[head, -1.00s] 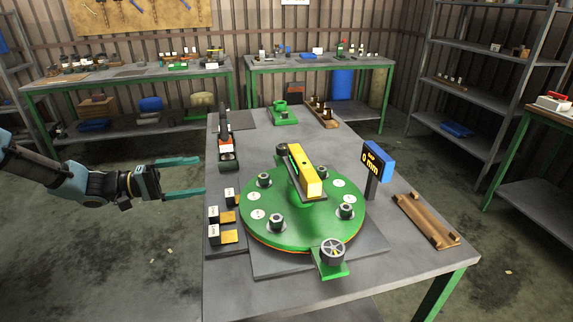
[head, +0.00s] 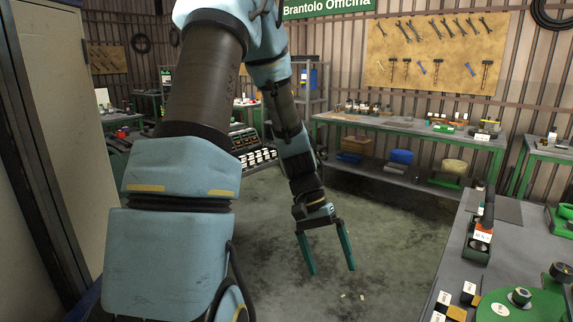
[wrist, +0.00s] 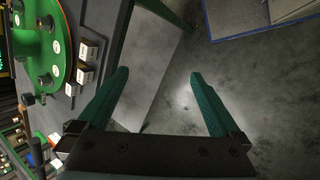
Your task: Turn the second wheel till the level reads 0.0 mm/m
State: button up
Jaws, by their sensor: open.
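My gripper (head: 328,254) is open and empty, pointing down over the bare floor left of the workbench. Its two green fingers also show spread apart in the wrist view (wrist: 157,102), with only floor and bench edge behind them. Part of the green round plate (head: 530,304) shows at the lower right of the head view, with a dark knob (head: 519,297) on it. The plate also shows at the left edge of the wrist view (wrist: 40,45). The yellow level, its reading and the front handwheel cannot be made out now.
The grey workbench (head: 508,240) stands right of my gripper. A back bench (head: 400,125) and pegboard are farther off. Floor around my gripper is free.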

jog(key=a+r+n+t+y, duration=0.1)
jog(key=a+r+t, duration=0.1)
jog(key=a, duration=0.3)
jog(key=a+r+n+t+y, duration=0.1)
jog(key=a+r, duration=0.1)
jog(key=a, duration=0.3)
jog(key=s+a+r+n+t+y, duration=0.1)
jog(key=a+r+t, duration=0.1)
jog(key=a, duration=0.3)
jog(key=shift+a+r+n+t, duration=0.3)
jog(key=shift+a+r, duration=0.05)
jog(key=shift+r, duration=0.15)
jog(key=shift+c, duration=0.2)
jog(key=shift+a+r, duration=0.1)
jog(key=shift+a, duration=0.1)
jog(key=shift+c, duration=0.4)
